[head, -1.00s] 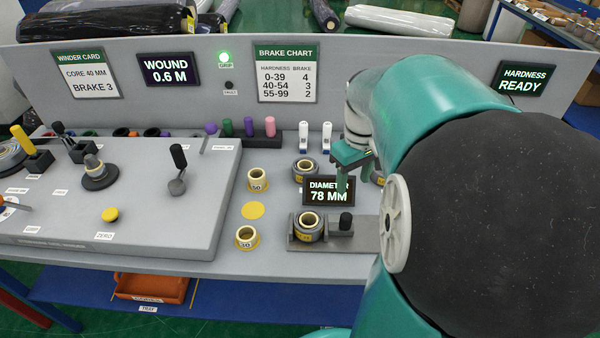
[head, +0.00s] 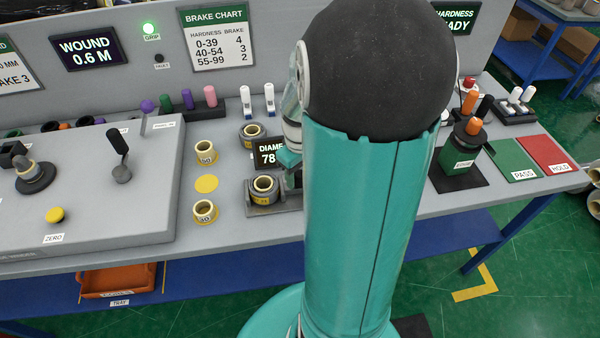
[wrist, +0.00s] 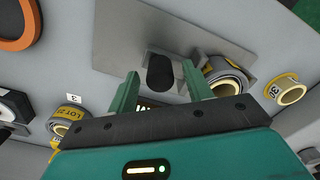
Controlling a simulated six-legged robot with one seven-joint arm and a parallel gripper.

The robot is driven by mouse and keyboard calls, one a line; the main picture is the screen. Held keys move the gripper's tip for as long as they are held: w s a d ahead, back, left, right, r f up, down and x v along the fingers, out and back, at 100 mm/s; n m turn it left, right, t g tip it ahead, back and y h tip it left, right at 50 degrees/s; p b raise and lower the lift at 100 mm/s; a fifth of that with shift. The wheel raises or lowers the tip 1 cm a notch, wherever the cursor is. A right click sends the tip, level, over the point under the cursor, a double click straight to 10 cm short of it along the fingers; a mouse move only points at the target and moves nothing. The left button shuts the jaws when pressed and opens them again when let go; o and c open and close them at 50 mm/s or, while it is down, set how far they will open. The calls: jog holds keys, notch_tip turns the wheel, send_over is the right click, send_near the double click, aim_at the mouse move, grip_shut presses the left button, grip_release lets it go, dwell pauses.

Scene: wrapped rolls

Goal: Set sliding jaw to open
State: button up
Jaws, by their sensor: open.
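The sliding jaw's black handle (wrist: 160,73) stands on a grey gauge plate (wrist: 205,30) in the wrist view. A grey roll with a yellow band (wrist: 228,78) sits beside it, and this roll also shows in the head view (head: 264,188). My gripper (wrist: 160,68) is open, its two green fingers to either side of the handle in the picture. I cannot tell whether they touch it. In the head view my gripper (head: 290,160) is mostly behind my arm, which hides the handle. The diameter display (head: 268,153) is partly covered and reads 78.
Another wrapped roll (head: 252,134) stands behind the display. Yellow-based cores (head: 205,212) stand left of the gauge. A sloped control panel (head: 110,190) fills the left. The GRIP lamp (head: 149,28) is green.

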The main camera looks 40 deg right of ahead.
jog(key=shift+f, duration=0.2)
jog(key=shift+c, duration=0.4)
grip_shut()
jog(key=shift+s+d, duration=0.75)
jog(key=shift+d, duration=0.35)
jog(key=shift+o, duration=0.4)
grip_release()
jog(key=shift+s+d, duration=0.1)
jog(key=shift+d, duration=0.05)
notch_tip(320, 180, up, 14)
